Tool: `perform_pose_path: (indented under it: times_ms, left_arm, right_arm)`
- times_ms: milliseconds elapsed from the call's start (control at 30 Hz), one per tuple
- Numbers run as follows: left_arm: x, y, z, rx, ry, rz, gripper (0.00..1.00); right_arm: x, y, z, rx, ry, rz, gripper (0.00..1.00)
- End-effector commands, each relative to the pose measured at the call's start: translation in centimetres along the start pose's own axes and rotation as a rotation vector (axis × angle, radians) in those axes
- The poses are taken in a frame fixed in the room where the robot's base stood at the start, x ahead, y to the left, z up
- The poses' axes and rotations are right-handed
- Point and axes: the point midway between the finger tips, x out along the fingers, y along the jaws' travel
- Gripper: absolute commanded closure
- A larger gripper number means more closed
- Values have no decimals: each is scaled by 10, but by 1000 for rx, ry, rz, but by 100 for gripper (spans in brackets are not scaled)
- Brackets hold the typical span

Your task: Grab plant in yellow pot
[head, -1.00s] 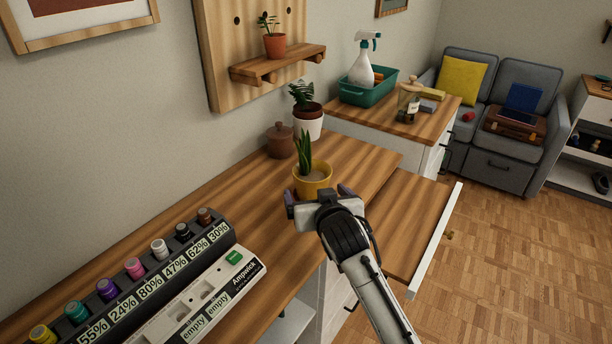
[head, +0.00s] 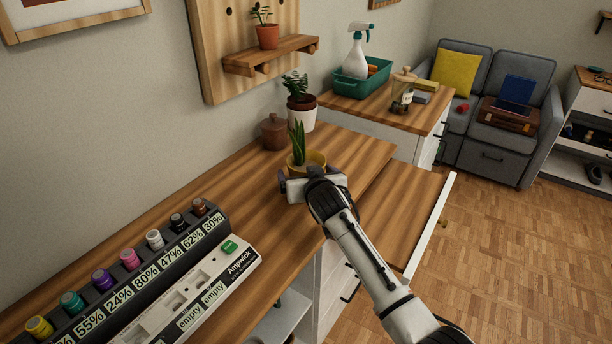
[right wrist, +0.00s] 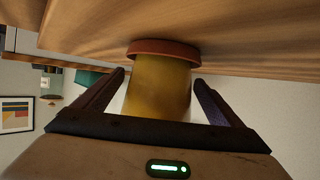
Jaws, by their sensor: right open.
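The yellow pot (head: 314,160) with an upright, spiky green plant (head: 298,143) stands on the wooden desk top. In the right wrist view the yellow pot (right wrist: 158,86) with its terracotta-coloured base appears upside down between my fingers. My right gripper (head: 312,182) is at the near side of the pot, and its body hides the pot's lower part in the head view. In the right wrist view the right gripper (right wrist: 160,88) is open, with one finger on each side of the pot and gaps between. My left gripper is not in view.
A brown lidded jar (head: 274,132) and a white pot with a plant (head: 301,112) stand behind the yellow pot. A black rack of coloured bottles (head: 120,283) is at the left front. An open drawer (head: 400,215) lies to the right.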

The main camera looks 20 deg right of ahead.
Motion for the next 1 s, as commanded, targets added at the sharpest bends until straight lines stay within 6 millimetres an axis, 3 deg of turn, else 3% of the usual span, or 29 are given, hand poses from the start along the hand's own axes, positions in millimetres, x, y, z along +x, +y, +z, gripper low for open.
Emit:
perform_pose_path:
  times_ms: [133, 500, 767, 1000]
  left_arm:
    - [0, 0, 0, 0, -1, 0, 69]
    - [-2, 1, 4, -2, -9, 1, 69]
    - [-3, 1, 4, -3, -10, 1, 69]
    - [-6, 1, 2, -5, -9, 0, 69]
  right_arm:
    - [0, 0, 0, 0, 0, 0, 13]
    - [-1, 0, -4, 0, 8, -1, 72]
    - [-2, 0, -8, 0, 9, -1, 72]
    - [-17, 0, -46, 2, 14, -1, 72]
